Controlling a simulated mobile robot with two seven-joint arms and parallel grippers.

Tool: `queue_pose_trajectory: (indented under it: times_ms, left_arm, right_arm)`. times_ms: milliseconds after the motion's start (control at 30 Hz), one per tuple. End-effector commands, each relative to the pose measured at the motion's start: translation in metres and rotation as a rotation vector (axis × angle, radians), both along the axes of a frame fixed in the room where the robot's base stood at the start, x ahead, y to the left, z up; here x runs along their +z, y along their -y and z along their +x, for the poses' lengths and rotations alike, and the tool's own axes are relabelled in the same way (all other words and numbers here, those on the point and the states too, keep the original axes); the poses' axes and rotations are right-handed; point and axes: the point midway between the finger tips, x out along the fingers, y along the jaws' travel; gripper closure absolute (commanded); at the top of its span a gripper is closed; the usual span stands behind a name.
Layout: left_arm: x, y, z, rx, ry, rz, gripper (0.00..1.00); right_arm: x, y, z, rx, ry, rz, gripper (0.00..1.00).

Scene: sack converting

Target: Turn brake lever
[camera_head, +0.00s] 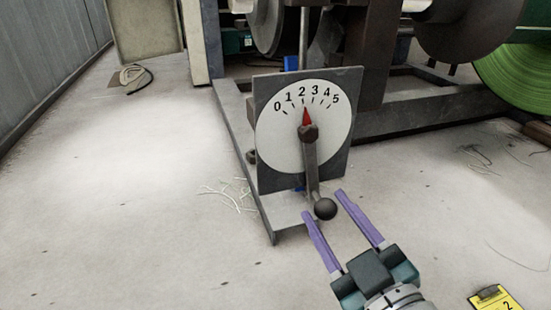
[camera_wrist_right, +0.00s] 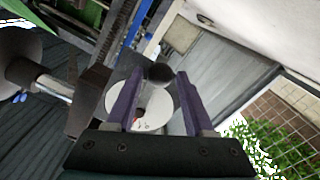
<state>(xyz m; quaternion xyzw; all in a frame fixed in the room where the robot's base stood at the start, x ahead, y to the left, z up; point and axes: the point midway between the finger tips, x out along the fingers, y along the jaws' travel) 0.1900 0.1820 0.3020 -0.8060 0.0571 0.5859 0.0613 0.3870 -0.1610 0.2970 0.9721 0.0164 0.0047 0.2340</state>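The brake lever (camera_head: 311,170) is a grey bar hanging from the hub of a white dial (camera_head: 275,148) numbered 0 to 5. It ends in a dark round knob (camera_head: 325,209). The red pointer (camera_head: 307,116) stands between 2 and 3. My right gripper (camera_head: 323,203) is open, its purple fingers reaching towards the knob from below right. In the right wrist view the knob (camera_wrist_right: 159,72) shows between the fingertips, with no visible contact. I cannot tell its exact depth between them. The dial (camera_wrist_right: 150,100) shows behind it. My left gripper is not in view.
The dial plate stands on a grey metal bracket (camera_head: 283,217) fixed to the machine frame (camera_head: 400,122). A green roll (camera_head: 515,75) is at the right. A yellow tag marked 2 (camera_head: 492,301) is at the lower right. The floor at the left is mostly clear.

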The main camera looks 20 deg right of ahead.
Motion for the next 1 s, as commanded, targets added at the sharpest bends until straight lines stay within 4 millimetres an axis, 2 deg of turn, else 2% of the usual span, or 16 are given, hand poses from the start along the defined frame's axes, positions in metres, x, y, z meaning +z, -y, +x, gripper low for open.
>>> queue_pose_trajectory:
  times_ms: [33, 100, 333, 433, 567, 800, 1000]
  left_arm:
    - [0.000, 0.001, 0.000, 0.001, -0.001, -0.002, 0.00]
    - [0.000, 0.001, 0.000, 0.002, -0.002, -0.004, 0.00]
    - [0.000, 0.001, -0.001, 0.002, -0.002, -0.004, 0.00]
    - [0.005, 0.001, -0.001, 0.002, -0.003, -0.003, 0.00]
    - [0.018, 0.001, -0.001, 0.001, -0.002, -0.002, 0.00]
    - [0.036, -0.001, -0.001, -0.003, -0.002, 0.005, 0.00]
    - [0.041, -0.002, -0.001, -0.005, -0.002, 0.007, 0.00]
  right_arm:
    - [0.000, 0.000, 0.000, 0.000, 0.000, 0.001, 0.40]
    - [0.000, 0.000, 0.000, 0.000, -0.001, 0.001, 0.34]
    - [0.000, 0.000, 0.000, 0.000, -0.001, 0.002, 0.34]
    - [0.001, 0.000, -0.007, 0.000, -0.004, 0.002, 0.34]
    - [0.003, 0.001, -0.028, 0.001, -0.007, 0.001, 0.34]
    - [0.003, 0.002, -0.076, 0.000, -0.006, 0.001, 0.34]
    - [0.000, 0.003, -0.097, 0.000, -0.004, 0.000, 0.34]
